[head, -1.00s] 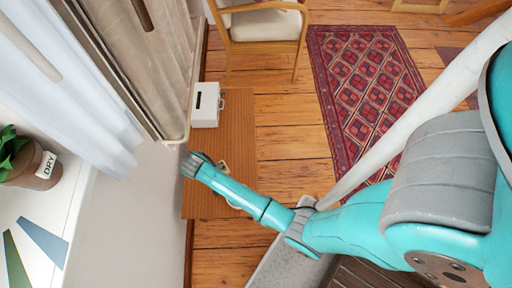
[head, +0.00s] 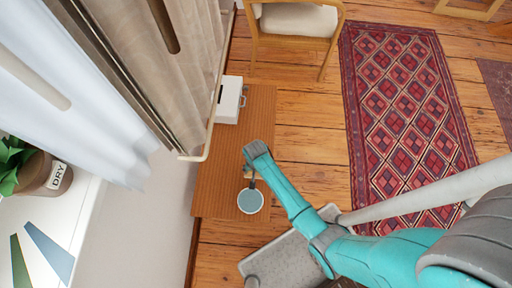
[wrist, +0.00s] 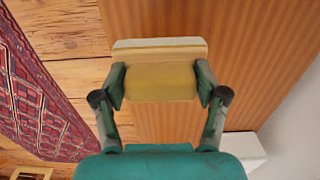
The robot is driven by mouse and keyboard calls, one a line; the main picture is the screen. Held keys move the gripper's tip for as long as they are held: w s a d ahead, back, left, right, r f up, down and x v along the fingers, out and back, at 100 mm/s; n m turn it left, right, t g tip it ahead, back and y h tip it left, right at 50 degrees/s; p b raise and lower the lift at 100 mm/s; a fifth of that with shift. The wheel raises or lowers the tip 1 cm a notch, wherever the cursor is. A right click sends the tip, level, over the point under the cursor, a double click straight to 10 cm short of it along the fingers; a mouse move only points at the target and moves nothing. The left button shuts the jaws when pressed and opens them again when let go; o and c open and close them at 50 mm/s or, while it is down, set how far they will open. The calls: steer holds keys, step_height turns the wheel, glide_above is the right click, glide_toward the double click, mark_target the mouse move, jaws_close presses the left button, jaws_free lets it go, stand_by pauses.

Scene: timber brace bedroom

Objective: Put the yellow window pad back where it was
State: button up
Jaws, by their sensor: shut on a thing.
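The yellow window pad (wrist: 160,85) is between the two fingers of my gripper (wrist: 161,80) in the wrist view. It is a yellow block with a paler strip along its far edge. My gripper is shut on it, with a finger against each side. In the head view my gripper (head: 252,158) is over the brown wooden bench top (head: 215,185), and only a small tan bit of the pad may show beside it. I cannot tell how high the pad is above the bench top.
A round blue-grey disc with a pale rim (head: 250,201) is by my gripper over the bench top. A white box (head: 229,100) stands farther along. At left are a curtain (head: 150,70), a plant pot (head: 45,175) and a white sill (head: 85,205). A chair (head: 295,22) stands beyond.

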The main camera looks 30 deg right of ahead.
steer(key=shift+f, duration=2.15)
steer(key=o, duration=1.2)
steer(key=shift+a, duration=0.1)
step_height(320, 180, up, 12)
steer(key=shift+r, duration=0.1)
